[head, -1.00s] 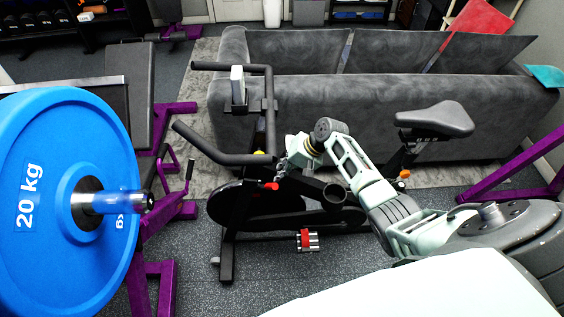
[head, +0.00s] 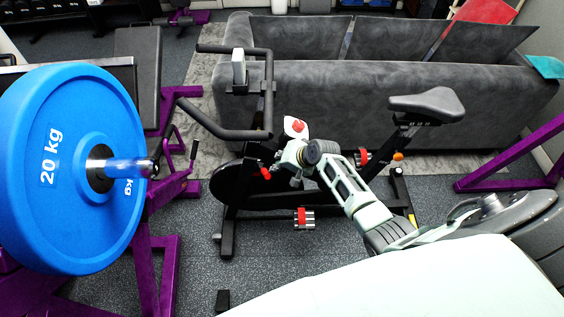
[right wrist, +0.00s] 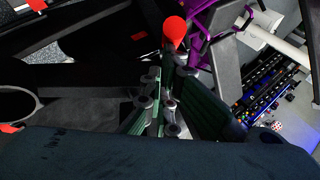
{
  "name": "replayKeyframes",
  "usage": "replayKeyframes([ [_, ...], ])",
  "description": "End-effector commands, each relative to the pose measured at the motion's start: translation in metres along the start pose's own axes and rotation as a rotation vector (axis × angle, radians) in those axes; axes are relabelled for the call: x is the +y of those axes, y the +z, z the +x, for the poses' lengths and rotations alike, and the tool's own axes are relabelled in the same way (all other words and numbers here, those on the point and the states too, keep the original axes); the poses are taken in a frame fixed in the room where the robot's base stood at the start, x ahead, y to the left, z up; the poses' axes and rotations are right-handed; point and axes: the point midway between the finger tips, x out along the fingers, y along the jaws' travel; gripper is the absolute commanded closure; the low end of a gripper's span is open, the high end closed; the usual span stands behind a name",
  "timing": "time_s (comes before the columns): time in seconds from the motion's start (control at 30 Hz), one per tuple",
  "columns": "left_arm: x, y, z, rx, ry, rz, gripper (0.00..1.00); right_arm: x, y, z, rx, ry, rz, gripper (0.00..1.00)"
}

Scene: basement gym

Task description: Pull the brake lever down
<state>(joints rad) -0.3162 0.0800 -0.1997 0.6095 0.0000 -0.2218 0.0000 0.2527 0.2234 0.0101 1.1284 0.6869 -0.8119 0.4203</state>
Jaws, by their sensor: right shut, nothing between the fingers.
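The brake lever's red knob (head: 265,173) shows in the head view on the exercise bike's frame, below the handlebar. My right gripper (head: 277,168) is just right of the knob, its fingers pointing down and left. In the right wrist view the round red knob (right wrist: 174,29) stands just beyond the tips of my right gripper (right wrist: 168,75). The fingers are together and empty. I cannot tell whether they touch the lever, and its stem is mostly hidden. My left gripper is not in view.
The exercise bike (head: 228,190) stands in front of a grey sofa (head: 330,110). A blue weight plate (head: 60,200) on a purple rack fills the left side. A white thing with a red top (head: 295,127) is close behind my right wrist. Open floor lies in front of the bike.

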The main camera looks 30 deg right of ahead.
Motion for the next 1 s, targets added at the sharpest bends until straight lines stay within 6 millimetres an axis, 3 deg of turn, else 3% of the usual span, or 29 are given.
replayKeyframes([
  [0.37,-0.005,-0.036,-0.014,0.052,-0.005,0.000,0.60,0.005,0.029,0.003,0.202,-0.041,-0.004,1.00],
  [0.53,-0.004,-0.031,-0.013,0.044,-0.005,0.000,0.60,0.008,0.042,0.007,0.292,-0.058,-0.012,1.00],
  [0.77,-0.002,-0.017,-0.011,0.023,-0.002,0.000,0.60,0.011,0.055,0.013,0.293,-0.058,-0.013,1.00],
  [1.0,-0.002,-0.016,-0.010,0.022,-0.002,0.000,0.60,0.013,0.062,0.017,0.291,-0.057,-0.013,1.00],
])
